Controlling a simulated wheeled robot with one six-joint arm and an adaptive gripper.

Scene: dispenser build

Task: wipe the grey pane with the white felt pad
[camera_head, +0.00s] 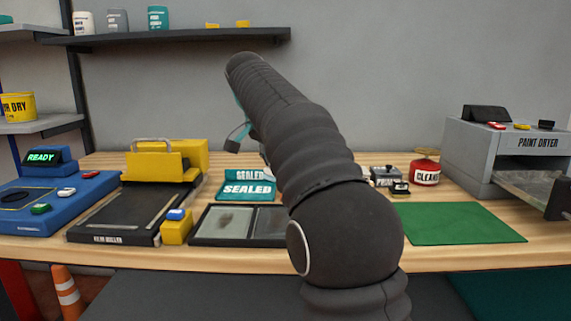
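A grey pane (222,222) with a dark smudge on it lies in the left part of a black-framed tray (203,242) on the bench. A second, darker pane (271,222) lies beside it, partly hidden by my arm. I cannot make out the white felt pad. A small yellow block (176,232) with a blue and white top stands just left of the tray. My arm rises across the middle of the view. Only a small dark part near its far end shows, above and behind the tray; my gripper's fingers cannot be made out.
A black roller unit (112,216) and blue READY station (38,205) stand left. Teal SEALED pieces (247,188) lie behind the tray. A bare green mat (460,223), red cleaner pot (425,173) and grey paint dryer (475,155) are right. A shelf (180,39) hangs above.

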